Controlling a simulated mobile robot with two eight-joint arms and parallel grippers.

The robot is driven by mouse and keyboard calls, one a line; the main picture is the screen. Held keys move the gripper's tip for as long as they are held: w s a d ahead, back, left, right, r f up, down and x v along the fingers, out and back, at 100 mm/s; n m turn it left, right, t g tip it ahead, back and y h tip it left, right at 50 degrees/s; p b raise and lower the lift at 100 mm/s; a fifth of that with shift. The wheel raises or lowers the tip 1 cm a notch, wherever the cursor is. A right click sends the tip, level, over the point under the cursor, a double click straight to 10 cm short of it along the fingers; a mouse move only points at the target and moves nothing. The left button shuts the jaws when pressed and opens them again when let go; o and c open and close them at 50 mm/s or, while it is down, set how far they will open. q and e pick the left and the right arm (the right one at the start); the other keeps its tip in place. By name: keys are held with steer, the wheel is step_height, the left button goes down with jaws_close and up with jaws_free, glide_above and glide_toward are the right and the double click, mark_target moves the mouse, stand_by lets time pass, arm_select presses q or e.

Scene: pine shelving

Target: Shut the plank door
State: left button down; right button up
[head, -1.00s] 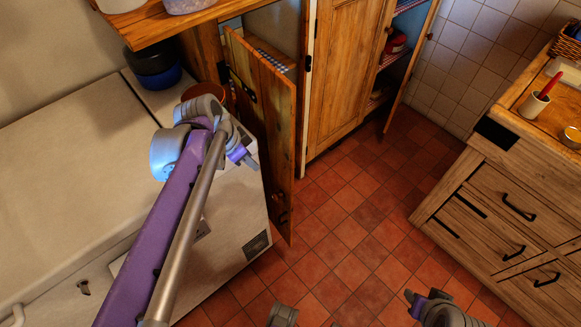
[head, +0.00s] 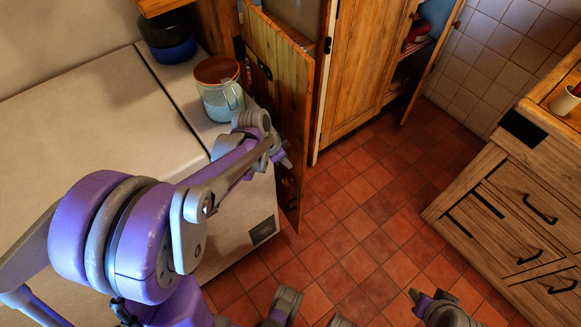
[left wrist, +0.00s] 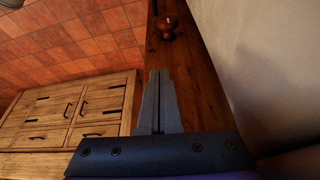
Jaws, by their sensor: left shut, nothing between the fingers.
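The plank door (head: 291,75) stands open in the head view, its broad face turned toward me, beside the white chest. My left gripper (head: 286,160) is shut and empty, close in front of the door's lower part; I cannot tell whether it touches. In the left wrist view the shut fingers (left wrist: 160,78) lie along the door's brown wood (left wrist: 188,85), with a round wooden knob (left wrist: 167,25) beyond the fingertips.
A wooden cabinet (head: 365,65) stands behind the door. A drawer unit (head: 510,215) is at right. Tiled floor (head: 345,220) between is clear.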

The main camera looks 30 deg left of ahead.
arm_select(q)
steer(key=x, duration=0.4)
steer(key=shift+b, duration=0.3)
arm_select(e)
steer(key=shift+f, duration=0.5)
